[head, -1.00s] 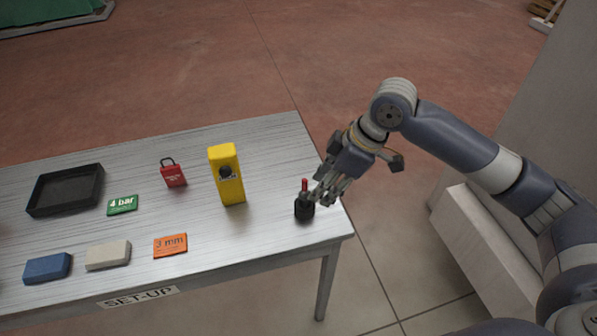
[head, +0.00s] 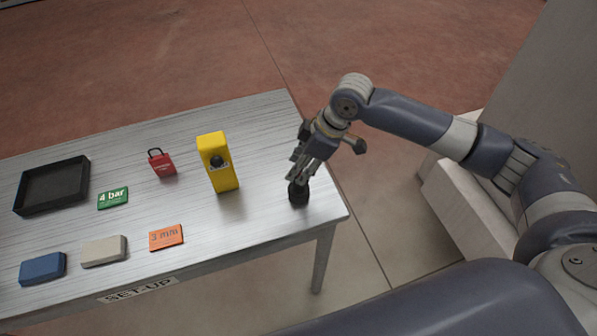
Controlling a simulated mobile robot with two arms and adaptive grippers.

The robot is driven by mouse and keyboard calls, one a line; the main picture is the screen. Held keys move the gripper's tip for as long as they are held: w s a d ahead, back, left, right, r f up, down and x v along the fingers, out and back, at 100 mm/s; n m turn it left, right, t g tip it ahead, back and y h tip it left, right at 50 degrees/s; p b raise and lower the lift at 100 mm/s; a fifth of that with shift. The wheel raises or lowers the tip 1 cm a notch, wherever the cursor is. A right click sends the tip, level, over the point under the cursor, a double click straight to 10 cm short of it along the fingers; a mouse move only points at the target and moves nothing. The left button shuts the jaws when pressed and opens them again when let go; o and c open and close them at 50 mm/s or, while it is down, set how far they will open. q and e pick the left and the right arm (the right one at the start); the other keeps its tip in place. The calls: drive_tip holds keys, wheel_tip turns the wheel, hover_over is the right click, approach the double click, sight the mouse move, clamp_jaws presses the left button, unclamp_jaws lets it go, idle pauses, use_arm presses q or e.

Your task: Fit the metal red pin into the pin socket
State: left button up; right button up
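My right gripper (head: 301,172) points down at the right end of the table, directly over a small black round holder (head: 298,195). Its fingers are at the top of the holder and cover the place where the red pin stood a second ago. The red pin is hidden now, and I cannot tell whether the fingers are closed on it. No separate pin socket can be made out. My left gripper is not in view.
A yellow block (head: 223,176) with a black round part stands left of the holder. A red padlock (head: 162,163), green card (head: 113,198), orange card (head: 166,237), grey block (head: 104,251), blue block (head: 43,268) and black tray (head: 20,200) lie further left on the table (head: 262,115).

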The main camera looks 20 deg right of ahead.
drive_tip(key=shift+a+f, duration=0.25)
drive_tip(key=shift+f, duration=0.4)
drive_tip(key=shift+w+f, duration=0.1)
drive_tip(key=shift+w, duration=0.1)
clamp_jaws()
